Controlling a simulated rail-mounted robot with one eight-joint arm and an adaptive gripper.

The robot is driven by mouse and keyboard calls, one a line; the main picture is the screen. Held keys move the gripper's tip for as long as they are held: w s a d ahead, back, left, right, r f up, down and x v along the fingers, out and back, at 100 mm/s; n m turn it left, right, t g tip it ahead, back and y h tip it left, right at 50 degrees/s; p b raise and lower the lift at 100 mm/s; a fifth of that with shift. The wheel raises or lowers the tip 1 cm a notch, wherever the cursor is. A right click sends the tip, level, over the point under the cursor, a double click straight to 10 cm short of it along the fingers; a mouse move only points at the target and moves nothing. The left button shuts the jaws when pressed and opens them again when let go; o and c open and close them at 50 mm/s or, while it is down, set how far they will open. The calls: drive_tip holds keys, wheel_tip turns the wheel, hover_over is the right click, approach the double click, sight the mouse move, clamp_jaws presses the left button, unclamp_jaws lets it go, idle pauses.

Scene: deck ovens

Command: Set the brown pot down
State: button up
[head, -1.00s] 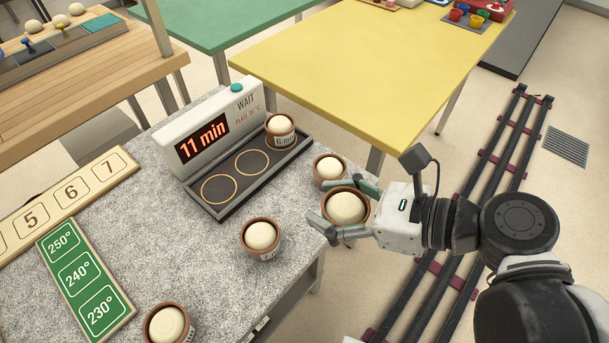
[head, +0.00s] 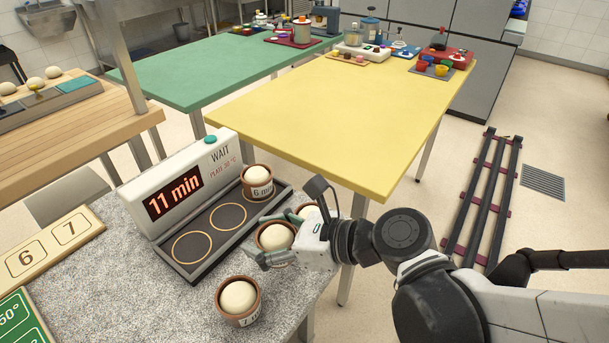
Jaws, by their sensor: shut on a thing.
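My gripper (head: 262,245) is shut on a brown pot (head: 274,252) with a pale dough ball in it. The held pot is upright near the front right side of the dark three-ring plate (head: 215,245). I cannot tell how far it is above the grey speckled counter. Another brown pot (head: 259,191), marked 6 min, stands on the plate's far right ring. The other two rings are empty. A pot marked 7 (head: 239,314) stands on the counter at the front. One more pot (head: 308,211) is partly hidden behind my gripper.
A timer box (head: 172,190) reading 11 min and WAIT stands along the plate's back. A number board (head: 50,243) and a green temperature board (head: 25,320) lie at left. A yellow table (head: 330,120) and a green table (head: 215,70) stand behind.

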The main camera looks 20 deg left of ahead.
sight(264, 249)
drive_tip(key=shift+f+b, duration=0.9)
drive_tip(key=shift+f, duration=1)
drive_tip(key=shift+f, duration=0.2)
drive_tip(key=o, duration=1.2)
drive_tip(key=shift+o, duration=0.2)
drive_tip(key=shift+r, duration=0.15)
